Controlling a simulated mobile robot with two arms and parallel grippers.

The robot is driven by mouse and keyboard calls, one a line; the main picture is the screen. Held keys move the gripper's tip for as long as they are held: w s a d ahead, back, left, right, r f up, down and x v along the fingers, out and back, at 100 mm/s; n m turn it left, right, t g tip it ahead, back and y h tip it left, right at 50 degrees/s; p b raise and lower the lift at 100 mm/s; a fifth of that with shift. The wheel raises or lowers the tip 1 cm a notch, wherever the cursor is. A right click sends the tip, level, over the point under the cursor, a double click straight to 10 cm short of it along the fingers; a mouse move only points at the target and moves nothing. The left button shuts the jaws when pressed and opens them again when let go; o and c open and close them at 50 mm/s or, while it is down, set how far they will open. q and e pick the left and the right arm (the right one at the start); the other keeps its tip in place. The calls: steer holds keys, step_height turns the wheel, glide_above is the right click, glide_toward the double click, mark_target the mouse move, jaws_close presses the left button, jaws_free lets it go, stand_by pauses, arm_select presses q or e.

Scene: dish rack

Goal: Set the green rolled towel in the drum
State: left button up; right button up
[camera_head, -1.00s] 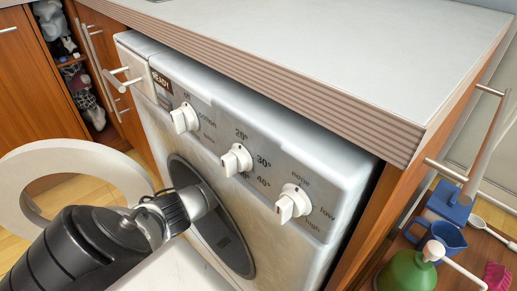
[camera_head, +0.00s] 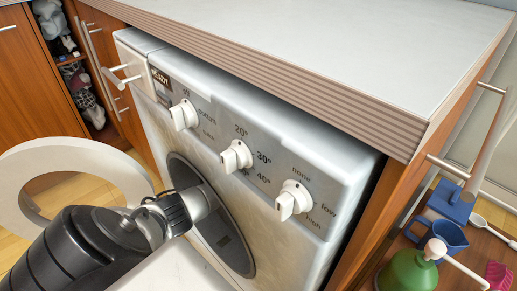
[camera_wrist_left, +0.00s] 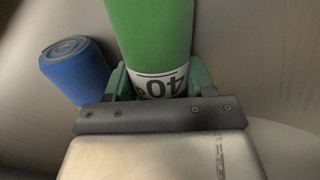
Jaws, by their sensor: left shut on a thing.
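The green rolled towel (camera_wrist_left: 150,30) with a white band marked "40" is in my left gripper (camera_wrist_left: 160,82) in the left wrist view. The fingers are shut around its banded lower end. The curved pale wall of the drum (camera_wrist_left: 250,70) surrounds them. In the head view my left arm reaches into the dark round opening (camera_head: 218,243) of the white washing machine (camera_head: 320,150). The left gripper and the green towel are hidden inside there. My right gripper is not in view.
A blue rolled item (camera_wrist_left: 76,70) is in the drum, left of the green towel. The round white door (camera_head: 60,150) stands open left of my arm. The countertop (camera_head: 340,50) above is clear. A green bottle (camera_head: 408,271) and a blue jug (camera_head: 448,238) stand at the right.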

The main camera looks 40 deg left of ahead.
arm_select(q)
steer(key=shift+f, duration=0.2)
steer(key=o, duration=1.1)
steer(key=shift+c, duration=0.2)
